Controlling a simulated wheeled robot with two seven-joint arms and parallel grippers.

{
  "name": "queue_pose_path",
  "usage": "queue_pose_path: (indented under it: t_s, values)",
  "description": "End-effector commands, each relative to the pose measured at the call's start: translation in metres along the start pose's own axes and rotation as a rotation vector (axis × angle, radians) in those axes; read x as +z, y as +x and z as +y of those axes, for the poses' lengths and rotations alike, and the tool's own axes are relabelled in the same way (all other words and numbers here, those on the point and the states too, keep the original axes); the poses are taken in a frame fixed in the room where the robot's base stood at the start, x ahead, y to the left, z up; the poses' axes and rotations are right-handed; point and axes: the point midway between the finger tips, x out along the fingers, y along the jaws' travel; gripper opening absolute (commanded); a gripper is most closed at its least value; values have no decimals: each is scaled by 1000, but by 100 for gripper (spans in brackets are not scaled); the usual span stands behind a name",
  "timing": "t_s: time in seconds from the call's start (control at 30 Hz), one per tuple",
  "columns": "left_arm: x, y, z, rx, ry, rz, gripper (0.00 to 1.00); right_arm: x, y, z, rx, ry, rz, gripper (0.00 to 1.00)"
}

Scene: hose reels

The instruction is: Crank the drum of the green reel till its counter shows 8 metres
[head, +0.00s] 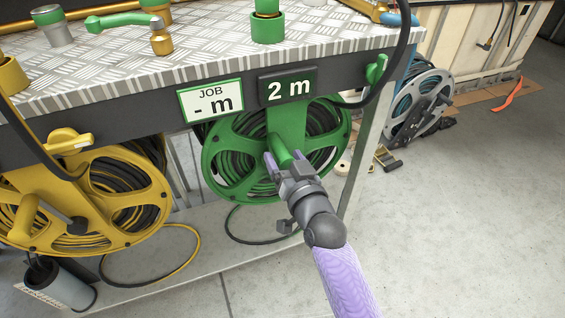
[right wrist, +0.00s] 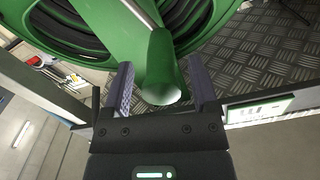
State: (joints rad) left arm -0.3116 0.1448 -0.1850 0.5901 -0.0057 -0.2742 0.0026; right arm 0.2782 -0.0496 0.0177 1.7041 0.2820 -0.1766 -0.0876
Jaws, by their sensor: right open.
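The green reel (head: 224,170) hangs under the bench top with dark hose wound on its drum. A sign (head: 210,101) beside the counter reads JOB - m. My right gripper (head: 278,164) is at the reel's green crank handle (head: 279,148). In the right wrist view the handle (right wrist: 161,70) stands between the two open fingers (right wrist: 160,88), with a gap showing on each side. The handle's far end and its joint to the crank are partly hidden. My left gripper is not in view.
A yellow reel (head: 150,207) hangs at the left, with a dark canister (head: 62,288) below it. A grey reel (head: 428,88) stands on the floor at the back right. A bench leg (head: 366,150) rises just right of the green reel.

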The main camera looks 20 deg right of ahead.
Motion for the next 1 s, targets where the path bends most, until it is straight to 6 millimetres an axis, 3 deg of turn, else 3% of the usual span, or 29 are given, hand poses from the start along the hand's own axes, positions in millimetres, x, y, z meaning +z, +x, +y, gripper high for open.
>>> queue_pose_path:
  t_s: [0.3,0.6,0.67,1.0]
  values:
    - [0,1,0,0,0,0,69,-1,4,0,0,-1,0,74]
    - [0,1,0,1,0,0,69,-1,4,0,0,-1,0,10]
    - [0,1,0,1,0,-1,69,-1,4,0,0,-1,0,0]
    - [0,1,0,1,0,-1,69,-1,4,0,0,-1,-1,0]
